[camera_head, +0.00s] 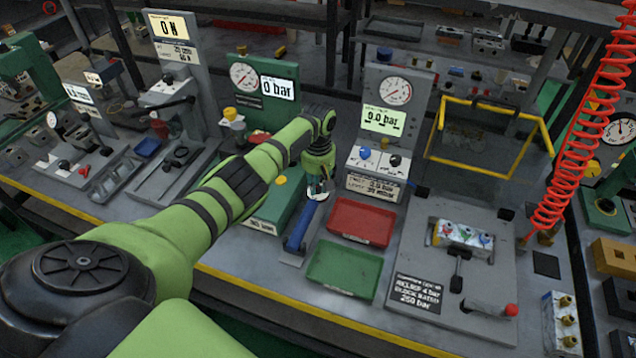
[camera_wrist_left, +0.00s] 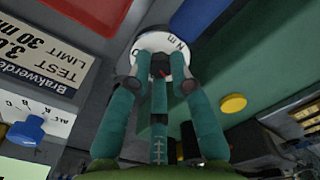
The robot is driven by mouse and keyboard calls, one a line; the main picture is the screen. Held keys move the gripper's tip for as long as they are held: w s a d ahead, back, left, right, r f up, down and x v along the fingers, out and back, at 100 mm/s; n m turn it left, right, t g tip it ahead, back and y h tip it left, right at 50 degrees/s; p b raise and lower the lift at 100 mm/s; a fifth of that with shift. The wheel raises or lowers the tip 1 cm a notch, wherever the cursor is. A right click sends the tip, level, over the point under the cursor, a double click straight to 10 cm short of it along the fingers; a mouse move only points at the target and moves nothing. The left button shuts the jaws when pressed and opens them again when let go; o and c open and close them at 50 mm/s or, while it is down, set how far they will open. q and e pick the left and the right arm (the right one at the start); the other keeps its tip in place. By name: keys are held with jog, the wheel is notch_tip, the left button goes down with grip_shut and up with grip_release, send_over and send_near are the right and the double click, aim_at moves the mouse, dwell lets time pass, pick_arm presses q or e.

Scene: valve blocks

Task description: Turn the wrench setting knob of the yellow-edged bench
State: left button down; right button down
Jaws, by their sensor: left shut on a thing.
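The wrench setting knob is a round white disc with dark letters and a dark and red centre, seen in the left wrist view (camera_wrist_left: 163,42). In the head view it shows as a small pale disc (camera_head: 317,195) at the upper end of a blue bar (camera_head: 299,230). My left gripper (camera_head: 319,179) reaches down over it, with its fingers (camera_wrist_left: 161,84) shut on the knob from both sides. The fingers cover part of the disc, so its full marking is hidden. The bench (camera_head: 268,293) has a yellow front edge. My right gripper is not in view.
A red tray (camera_head: 361,223) and a green tray (camera_head: 342,270) lie right of the blue bar. A grey gauge panel (camera_head: 392,97) reading about 0.0 bar and a green gauge panel (camera_head: 264,113) reading 0 bar stand behind. A yellow frame (camera_head: 478,168) stands farther right.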

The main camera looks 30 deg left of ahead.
aim_at(318, 188)
pick_arm(q)
jog(key=m+p, duration=0.1)
jog(key=m, duration=0.3)
jog(key=shift+m, duration=2.5)
jog(key=c, duration=1.4)
grip_release()
jog(key=shift+r, duration=0.1)
notch_tip(318, 188, up, 12)
jog(key=shift+f, duration=0.1)
